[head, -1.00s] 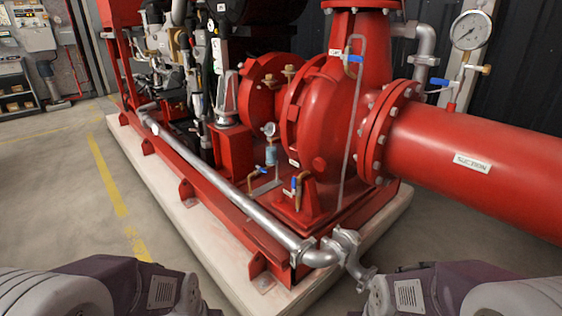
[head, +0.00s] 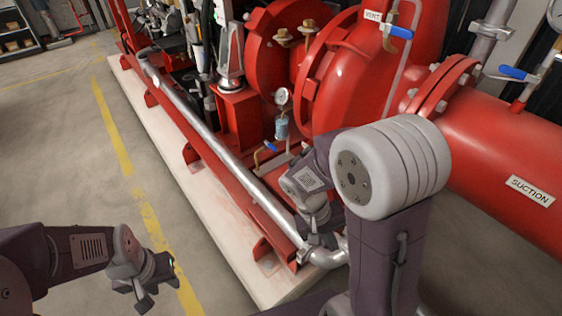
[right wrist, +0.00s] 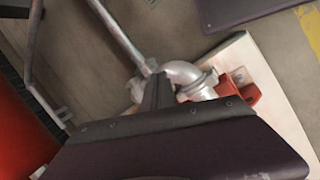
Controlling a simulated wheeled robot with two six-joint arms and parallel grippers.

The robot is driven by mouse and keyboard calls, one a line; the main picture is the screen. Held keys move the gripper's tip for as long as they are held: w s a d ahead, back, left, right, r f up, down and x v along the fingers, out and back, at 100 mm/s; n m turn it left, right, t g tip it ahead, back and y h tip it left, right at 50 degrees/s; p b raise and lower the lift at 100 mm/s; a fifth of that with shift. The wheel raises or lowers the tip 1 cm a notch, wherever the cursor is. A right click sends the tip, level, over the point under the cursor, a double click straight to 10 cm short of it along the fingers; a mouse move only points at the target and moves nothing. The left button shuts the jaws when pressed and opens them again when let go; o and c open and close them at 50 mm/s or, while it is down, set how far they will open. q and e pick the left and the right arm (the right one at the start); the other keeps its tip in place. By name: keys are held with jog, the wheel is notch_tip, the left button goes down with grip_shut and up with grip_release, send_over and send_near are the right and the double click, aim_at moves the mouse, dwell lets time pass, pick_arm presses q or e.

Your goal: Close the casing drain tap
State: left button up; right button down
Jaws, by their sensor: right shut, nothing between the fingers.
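The red pump casing (head: 330,90) stands at the centre of the head view. A small blue-handled tap on a brass pipe (head: 268,149) shows low beside it, under a gauge. The blue-handled tap at the casing's foot is hidden behind my right arm. My right gripper (head: 318,243) is shut and empty, above the silver pipe's front end; in the right wrist view its dark fingers (right wrist: 158,92) are together over the pipe's elbow. My left gripper (head: 140,292) hangs over the floor at lower left, clear of the pump; its finger opening is unclear.
A long silver pipe (head: 215,150) runs along the red base frame on a pale plinth (head: 200,200). A blue-handled valve (head: 396,31) is high on the casing. The red suction pipe (head: 500,150) extends right. Open floor (head: 60,150) lies left.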

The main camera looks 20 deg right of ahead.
jog(key=w+d+r+n+t+h, duration=0.1)
jog(key=w+d+r+h, duration=0.1)
jog(key=w+d+h, duration=0.3)
jog(key=w+r+n+t+h, duration=0.1)
jog(key=w+r+h, duration=0.25)
jog(key=w, duration=0.25)
jog(key=w+a+f+n+t+p, duration=0.1)
jog(key=w+a+f+n+t, duration=0.1)
jog(key=w+a+t, duration=0.3)
jog(key=w+a+f+n+t+h, duration=0.1)
jog(key=w+a+f+n+t, duration=0.1)
jog(key=w+a+n+t, duration=0.3)
jog(key=w+a+t, duration=0.1)
jog(key=a, duration=0.3)
jog(key=shift+w+a+f+n+t+p, duration=0.15)
jog(key=shift+a+f+n+t+p, duration=0.15)
jog(key=shift+p, duration=0.1)
jog(key=shift+d+h, duration=0.1)
jog(key=shift+h, duration=0.15)
jog(key=w+d+b, duration=0.2)
jog(key=d+b, duration=0.2)
jog(key=d, duration=0.5)
jog(key=shift+w+b, duration=0.25)
jog(key=shift+b, duration=0.05)
